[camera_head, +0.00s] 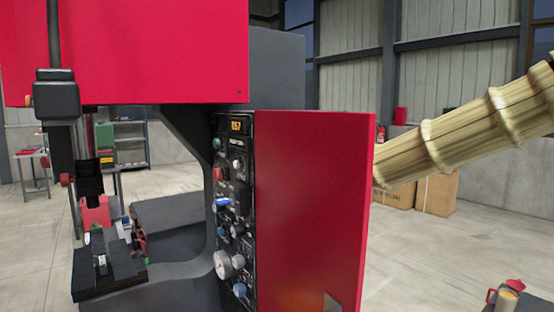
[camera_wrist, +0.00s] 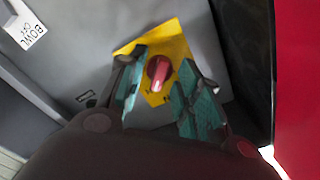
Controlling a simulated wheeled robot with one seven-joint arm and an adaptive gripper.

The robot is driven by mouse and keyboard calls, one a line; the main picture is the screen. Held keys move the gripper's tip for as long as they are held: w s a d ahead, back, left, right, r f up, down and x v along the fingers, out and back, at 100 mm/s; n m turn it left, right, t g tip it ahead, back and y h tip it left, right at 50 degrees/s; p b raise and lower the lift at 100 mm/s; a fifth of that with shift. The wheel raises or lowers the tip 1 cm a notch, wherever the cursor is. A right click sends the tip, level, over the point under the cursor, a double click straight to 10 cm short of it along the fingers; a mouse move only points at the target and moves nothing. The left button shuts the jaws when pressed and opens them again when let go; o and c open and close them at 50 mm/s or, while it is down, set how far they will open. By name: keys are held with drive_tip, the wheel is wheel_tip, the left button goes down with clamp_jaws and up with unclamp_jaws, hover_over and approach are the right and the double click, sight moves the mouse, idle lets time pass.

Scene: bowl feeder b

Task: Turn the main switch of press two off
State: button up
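In the wrist view, a red rotary switch knob (camera_wrist: 159,72) sits on a yellow plate (camera_wrist: 174,42) fixed to a grey surface. My gripper (camera_wrist: 162,64) is open, with one teal finger on each side of the knob. Grey or yellow shows between the knob and both fingers; I cannot tell how deep the fingertips reach. The knob's handle slants slightly. In the head view, the red and black press (camera_head: 310,210) stands in the middle. My arm comes in from the right and goes behind the press's red side, which hides my gripper and the switch.
A white label reading "BOWL" (camera_wrist: 26,28) is at upper left in the wrist view; a red panel (camera_wrist: 302,80) borders the right. Cardboard boxes (camera_head: 437,193) stand behind on open floor. A red-lidded container (camera_head: 508,294) is at lower right.

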drive_tip(key=shift+w+a, duration=0.35)
drive_tip(key=shift+w, duration=0.1)
clamp_jaws()
